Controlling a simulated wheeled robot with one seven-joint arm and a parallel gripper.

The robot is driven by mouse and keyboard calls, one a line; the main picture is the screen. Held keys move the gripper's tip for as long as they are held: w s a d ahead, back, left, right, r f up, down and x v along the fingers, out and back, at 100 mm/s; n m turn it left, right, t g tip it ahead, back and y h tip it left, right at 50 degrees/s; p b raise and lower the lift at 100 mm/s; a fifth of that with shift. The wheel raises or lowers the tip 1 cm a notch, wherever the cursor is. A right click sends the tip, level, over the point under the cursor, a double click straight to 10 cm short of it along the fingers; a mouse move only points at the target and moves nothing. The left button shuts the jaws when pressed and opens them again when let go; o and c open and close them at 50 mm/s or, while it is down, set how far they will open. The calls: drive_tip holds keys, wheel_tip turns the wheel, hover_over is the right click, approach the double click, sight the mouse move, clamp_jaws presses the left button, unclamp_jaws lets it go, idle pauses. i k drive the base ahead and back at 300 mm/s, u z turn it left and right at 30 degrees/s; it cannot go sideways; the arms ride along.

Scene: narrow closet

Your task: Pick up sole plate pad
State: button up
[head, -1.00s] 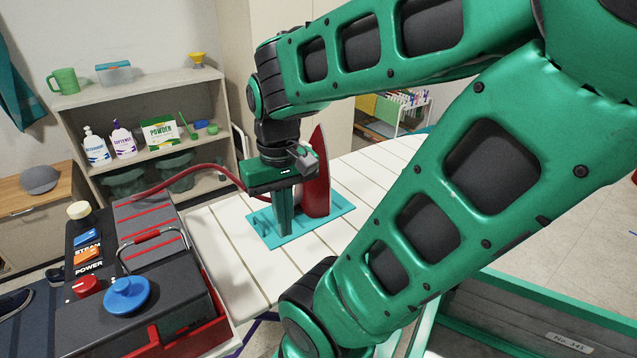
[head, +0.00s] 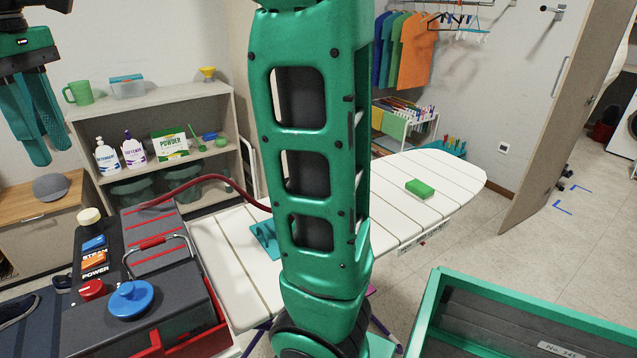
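A small green block-shaped pad (head: 420,188) lies on the right part of the white ironing board (head: 455,172). A flat teal mat (head: 265,238) lies on the board's left part, mostly hidden behind my arm. The frames do not settle which of these is the sole plate pad. The red iron is hidden behind my arm; only its red cord (head: 222,178) shows. My gripper (head: 40,150) is at the upper left, its fingers pointing down, away from the board and far from both pads.
A steam unit (head: 180,290) with a blue cap stands at the left front. Shelves (head: 150,180) with bottles and a powder box are behind it. A green-framed crate (head: 500,320) is at the lower right. A drying rack (head: 405,118) stands behind the board. Floor at right is clear.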

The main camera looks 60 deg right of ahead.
sight(419, 190)
drive_tip(key=u, duration=0.9)
drive_tip(key=k, duration=0.3)
drive_tip(key=z, duration=3)
